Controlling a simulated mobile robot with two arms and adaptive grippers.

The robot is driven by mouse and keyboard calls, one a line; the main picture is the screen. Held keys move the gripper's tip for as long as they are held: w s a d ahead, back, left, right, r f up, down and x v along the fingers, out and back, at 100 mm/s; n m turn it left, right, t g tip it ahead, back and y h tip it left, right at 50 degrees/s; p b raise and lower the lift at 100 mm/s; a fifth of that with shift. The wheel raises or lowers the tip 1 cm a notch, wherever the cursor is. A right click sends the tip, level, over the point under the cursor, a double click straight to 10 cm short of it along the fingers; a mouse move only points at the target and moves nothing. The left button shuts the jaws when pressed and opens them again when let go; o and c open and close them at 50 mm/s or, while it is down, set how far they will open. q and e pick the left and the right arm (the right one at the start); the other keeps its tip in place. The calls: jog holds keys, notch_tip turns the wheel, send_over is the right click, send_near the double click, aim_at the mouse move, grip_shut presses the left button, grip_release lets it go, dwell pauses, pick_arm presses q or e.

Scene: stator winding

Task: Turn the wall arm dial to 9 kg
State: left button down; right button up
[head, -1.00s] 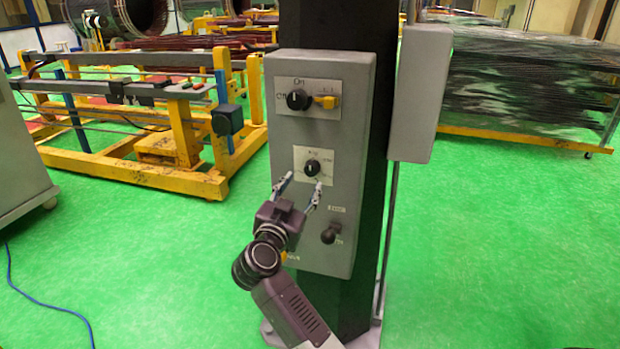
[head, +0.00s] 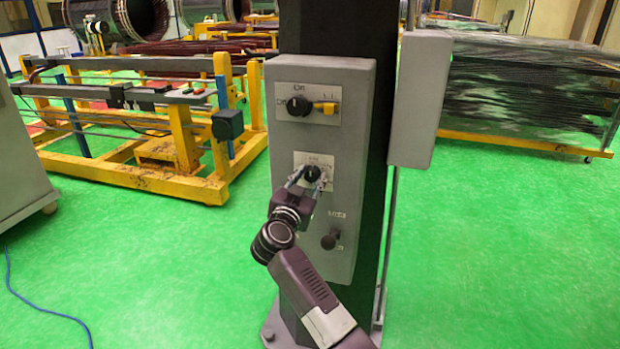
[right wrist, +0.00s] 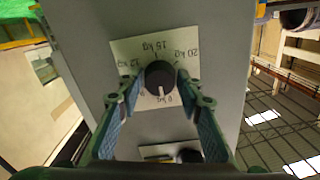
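The dial is a round black knob (head: 312,173) on a pale label plate (head: 327,157) in the middle of a grey control box. In the right wrist view the knob (right wrist: 160,79) has a white pointer mark facing down in the picture. Weight labels around it, such as 12 kg and 20 kg, appear upside down; the label near the pointer is partly hidden and hard to read. My right gripper (head: 311,178) is open at the dial. In the right wrist view its fingers (right wrist: 162,92) stand either side of the knob, with gaps showing. My left gripper is out of view.
Above the dial is another black switch (head: 299,106) with a yellow tab. Below it is a dark knob (head: 330,240). The grey box (head: 350,100) is on a dark column (head: 338,30). Yellow frames (head: 160,180) stand behind left; green floor is open at right.

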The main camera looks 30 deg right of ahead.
jog(key=c, duration=0.7)
jog(key=shift+r+m+p, duration=0.1)
jog(key=shift+m+p, duration=1.2)
jog(key=shift+p, duration=0.25)
jog(key=m+p, duration=0.1)
jog(key=m, duration=0.1)
jog(key=shift+m+p, duration=0.4)
jog(key=m+p, duration=0.1)
jog(key=m, duration=0.1)
jog(key=shift+m, duration=0.3)
jog(key=shift+f+m, duration=0.15)
jog(key=shift+m, duration=0.8)
jog(key=shift+f+m, duration=0.1)
jog(key=shift+m, duration=0.85)
jog(key=o, duration=1.2)
jog(key=shift+c, duration=0.2)
